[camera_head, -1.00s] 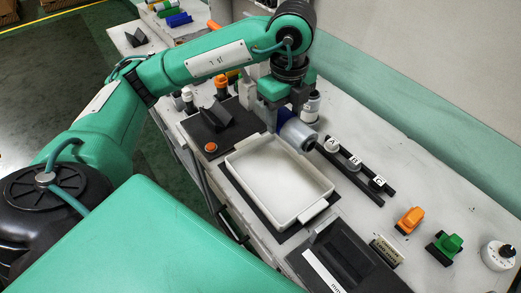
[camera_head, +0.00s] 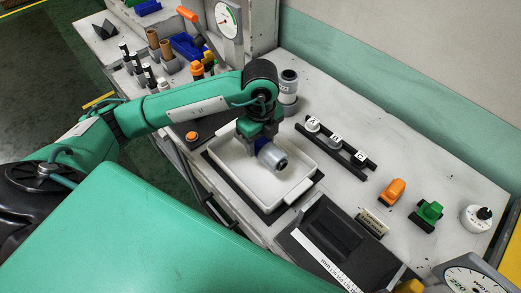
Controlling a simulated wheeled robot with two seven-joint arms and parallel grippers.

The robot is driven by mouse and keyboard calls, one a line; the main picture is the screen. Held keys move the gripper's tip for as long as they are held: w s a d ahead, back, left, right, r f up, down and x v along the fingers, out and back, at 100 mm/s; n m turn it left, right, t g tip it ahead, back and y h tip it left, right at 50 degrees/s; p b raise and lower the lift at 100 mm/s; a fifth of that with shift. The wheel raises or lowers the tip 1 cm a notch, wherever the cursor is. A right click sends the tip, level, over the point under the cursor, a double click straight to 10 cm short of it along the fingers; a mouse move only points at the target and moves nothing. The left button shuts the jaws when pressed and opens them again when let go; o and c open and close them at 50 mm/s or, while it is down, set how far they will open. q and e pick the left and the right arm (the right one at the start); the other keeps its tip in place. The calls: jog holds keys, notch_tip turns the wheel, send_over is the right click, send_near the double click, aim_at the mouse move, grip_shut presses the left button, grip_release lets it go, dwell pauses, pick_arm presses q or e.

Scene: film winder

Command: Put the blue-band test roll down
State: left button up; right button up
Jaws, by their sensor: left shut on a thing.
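The blue-band test roll (camera_head: 270,157) is a grey cylinder with a dark blue band. It lies on its side in my left gripper (camera_head: 259,143), over the white tray (camera_head: 232,177). My left gripper is shut on the roll at its blue end. The roll's grey end points toward the lower right. I cannot tell whether the roll touches the tray floor. The tray is otherwise empty. My right gripper is not in view.
A rack (camera_head: 336,144) with knobs marked A, B and C stands right of the tray. A grey canister (camera_head: 289,88) stands behind it. A dark ruled block (camera_head: 322,239) lies in front. Orange (camera_head: 392,191) and green (camera_head: 427,213) switches and a white dial (camera_head: 476,217) are at right.

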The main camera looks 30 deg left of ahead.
aim_at(261, 153)
pick_arm(q)
jog(key=shift+f, duration=0.55)
notch_tip(261, 153, down, 4)
jog(key=shift+r+p, duration=0.1)
jog(key=shift+p, duration=0.2)
jog(key=o, duration=0.7)
jog(key=shift+f, duration=0.25)
jog(key=o, duration=0.5)
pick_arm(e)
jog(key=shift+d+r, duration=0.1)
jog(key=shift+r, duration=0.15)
pick_arm(q)
jog(key=shift+r, duration=0.15)
